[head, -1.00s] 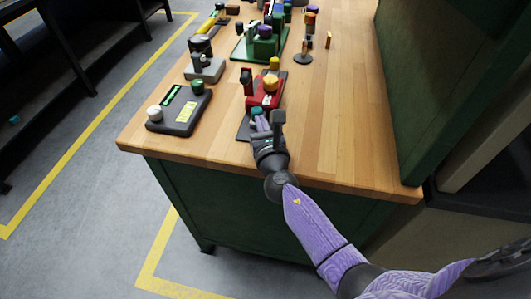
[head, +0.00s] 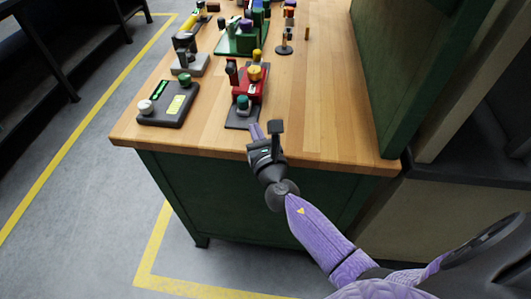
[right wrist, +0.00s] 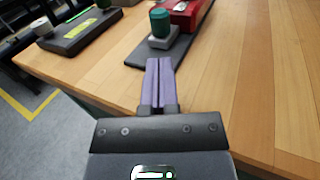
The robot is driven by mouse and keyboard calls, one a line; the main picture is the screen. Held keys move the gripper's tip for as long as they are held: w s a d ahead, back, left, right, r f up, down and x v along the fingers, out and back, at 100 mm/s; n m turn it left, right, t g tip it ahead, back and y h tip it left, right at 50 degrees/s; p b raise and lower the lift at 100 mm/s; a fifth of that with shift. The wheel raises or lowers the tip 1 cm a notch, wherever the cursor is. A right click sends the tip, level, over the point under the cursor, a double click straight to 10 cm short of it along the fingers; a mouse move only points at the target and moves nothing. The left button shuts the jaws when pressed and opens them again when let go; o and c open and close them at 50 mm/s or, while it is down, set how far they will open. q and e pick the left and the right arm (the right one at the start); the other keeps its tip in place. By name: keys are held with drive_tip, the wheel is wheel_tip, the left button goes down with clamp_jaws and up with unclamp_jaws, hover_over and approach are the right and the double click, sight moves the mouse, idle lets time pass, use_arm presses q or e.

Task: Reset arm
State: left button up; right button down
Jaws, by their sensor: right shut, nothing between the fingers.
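My right gripper (head: 255,130) is shut and empty at the front edge of the wooden bench, just in front of the valve actuator's dark base plate. In the right wrist view its two purple fingers (right wrist: 159,82) lie together with nothing between them. My left gripper is not in view.
A dark control box (head: 168,104) with a green and a white knob sits to the left on the wooden bench (head: 320,110). A grey fixture (head: 190,64) and a green fixture (head: 238,42) stand farther back. A green cabinet wall (head: 385,70) bounds the right. The bench's right side is clear.

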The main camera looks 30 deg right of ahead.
drive_tip(key=s, duration=0.7)
drive_tip(key=s+f+m+g+y, duration=0.1)
drive_tip(key=s+f+m+g, duration=0.45)
drive_tip(key=f, duration=0.55)
drive_tip(key=s+f+m+g, duration=0.3)
drive_tip(key=s+f+m, duration=0.4)
drive_tip(key=f, duration=0.4)
drive_tip(key=s+f+m+g, duration=0.4)
drive_tip(key=s+f+m, duration=0.2)
drive_tip(key=s+m, duration=0.3)
drive_tip(key=s+f+m+g+y, duration=0.1)
drive_tip(key=s+f+m+g, duration=0.4)
drive_tip(key=s+m, duration=0.5)
drive_tip(key=s+f, duration=0.1)
drive_tip(key=s, duration=0.4)
drive_tip(key=shift+s, duration=0.2)
